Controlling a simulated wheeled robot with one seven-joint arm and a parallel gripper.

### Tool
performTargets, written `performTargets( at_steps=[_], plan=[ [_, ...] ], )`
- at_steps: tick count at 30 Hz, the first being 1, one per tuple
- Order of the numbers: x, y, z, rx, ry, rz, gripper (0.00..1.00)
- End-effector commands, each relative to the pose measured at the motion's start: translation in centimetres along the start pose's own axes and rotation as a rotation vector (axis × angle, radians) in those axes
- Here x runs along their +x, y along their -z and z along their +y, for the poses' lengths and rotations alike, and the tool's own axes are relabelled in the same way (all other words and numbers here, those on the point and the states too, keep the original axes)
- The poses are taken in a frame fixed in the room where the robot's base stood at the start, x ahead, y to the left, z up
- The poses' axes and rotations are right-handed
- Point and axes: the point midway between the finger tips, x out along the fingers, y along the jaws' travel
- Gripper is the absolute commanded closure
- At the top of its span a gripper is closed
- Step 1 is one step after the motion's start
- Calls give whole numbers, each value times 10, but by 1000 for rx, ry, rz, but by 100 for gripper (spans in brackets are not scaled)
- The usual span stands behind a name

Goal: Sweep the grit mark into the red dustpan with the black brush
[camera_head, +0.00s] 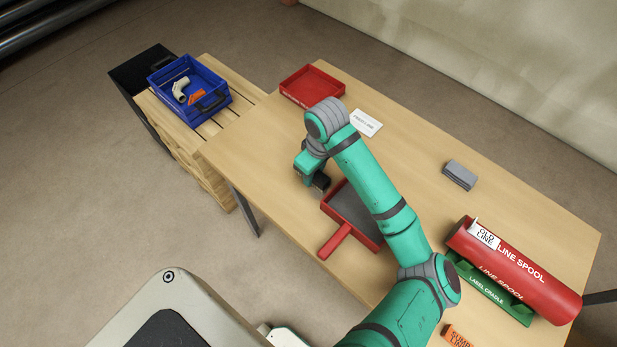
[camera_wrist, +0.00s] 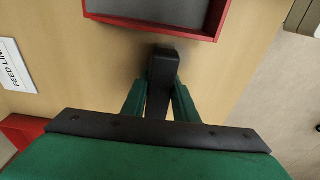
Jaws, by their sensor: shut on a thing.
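My gripper (camera_head: 311,170) is shut on the black brush (camera_wrist: 163,66), which sits between its two green fingers in the wrist view. In the head view a dark part of the brush (camera_head: 321,182) shows just below the gripper, close to the dustpan's left corner. The red dustpan (camera_head: 328,208) lies on the table with a grey inside and its red handle toward the near edge. Its rim (camera_wrist: 150,29) crosses the top of the wrist view, just beyond the brush. My arm covers part of the dustpan's right side. I cannot make out the grit mark in either view.
A red tray (camera_head: 312,86) and a white card (camera_head: 366,123) lie behind my gripper. A grey block (camera_head: 460,174) and a red line spool (camera_head: 520,270) on a green cradle (camera_head: 487,287) are at right. A blue crate (camera_head: 222,86) stands on the pallet stack at left.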

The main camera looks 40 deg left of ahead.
Motion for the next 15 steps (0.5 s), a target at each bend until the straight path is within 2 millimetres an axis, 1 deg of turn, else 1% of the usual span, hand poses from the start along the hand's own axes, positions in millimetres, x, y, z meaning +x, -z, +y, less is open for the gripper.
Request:
performTargets(
  at_steps=[5, 15],
  plan=[
    [0, 0, 3, -1, 0, 1, 98],
    [1, 0, -22, -2, 1, 2, 98]
  ],
)
